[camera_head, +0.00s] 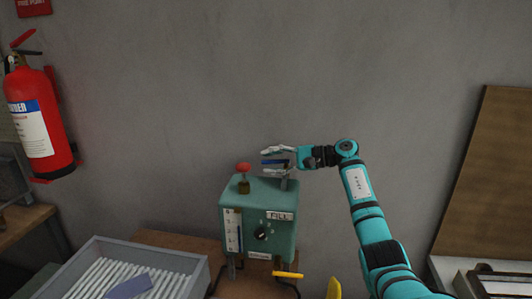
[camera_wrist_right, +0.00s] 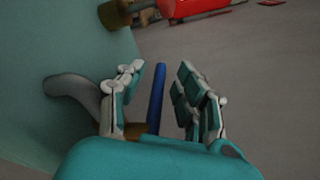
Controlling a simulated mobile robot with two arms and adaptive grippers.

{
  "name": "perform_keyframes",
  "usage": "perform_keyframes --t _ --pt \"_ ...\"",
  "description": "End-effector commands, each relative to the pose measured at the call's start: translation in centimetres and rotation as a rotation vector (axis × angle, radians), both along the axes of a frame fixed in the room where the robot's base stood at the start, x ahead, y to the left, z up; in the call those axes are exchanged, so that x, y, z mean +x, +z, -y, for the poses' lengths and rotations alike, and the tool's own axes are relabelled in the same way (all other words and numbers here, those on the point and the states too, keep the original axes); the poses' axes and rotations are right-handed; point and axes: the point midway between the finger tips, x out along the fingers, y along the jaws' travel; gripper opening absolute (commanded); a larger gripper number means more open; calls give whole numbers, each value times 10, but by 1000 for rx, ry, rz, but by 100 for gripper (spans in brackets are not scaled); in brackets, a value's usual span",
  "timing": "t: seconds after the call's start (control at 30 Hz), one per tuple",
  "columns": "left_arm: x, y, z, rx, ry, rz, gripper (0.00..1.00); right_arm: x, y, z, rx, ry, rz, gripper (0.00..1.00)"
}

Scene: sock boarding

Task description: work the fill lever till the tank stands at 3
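The teal tank unit (camera_head: 258,212) stands against the wall, with a FILL label (camera_head: 280,215) on its front. A white gauge strip (camera_head: 233,230) is at its left; its reading is too small to tell. My right gripper (camera_head: 277,156) is at the unit's top right. In the right wrist view, a blue lever (camera_wrist_right: 156,98) stands between the spread fingers of my right gripper (camera_wrist_right: 160,90). A gap shows between the lever and the right-hand fingers, so the gripper looks open around it. My left gripper is not in view.
A red knob (camera_head: 243,168) stands on the unit's top, and a black dial (camera_head: 260,233) is on its front. A yellow handle (camera_head: 288,274) sticks out low in front. A grey crate (camera_head: 186,262) of white strips is at left. A fire extinguisher (camera_head: 36,125) hangs on the wall.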

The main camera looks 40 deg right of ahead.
Motion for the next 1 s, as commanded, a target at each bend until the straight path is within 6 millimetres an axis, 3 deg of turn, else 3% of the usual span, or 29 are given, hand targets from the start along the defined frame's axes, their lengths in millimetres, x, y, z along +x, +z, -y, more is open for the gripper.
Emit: perform_keyframes --t 0.17,0.47,0.77,1.0 --pt "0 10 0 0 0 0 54 13 -2 -9 0 1 0 35" --pt "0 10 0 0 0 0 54 15 -5 -11 -1 1 0 35" --pt "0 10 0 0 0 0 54 15 -5 -11 -1 1 0 0" --pt "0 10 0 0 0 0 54 15 -5 -11 0 1 -1 0"
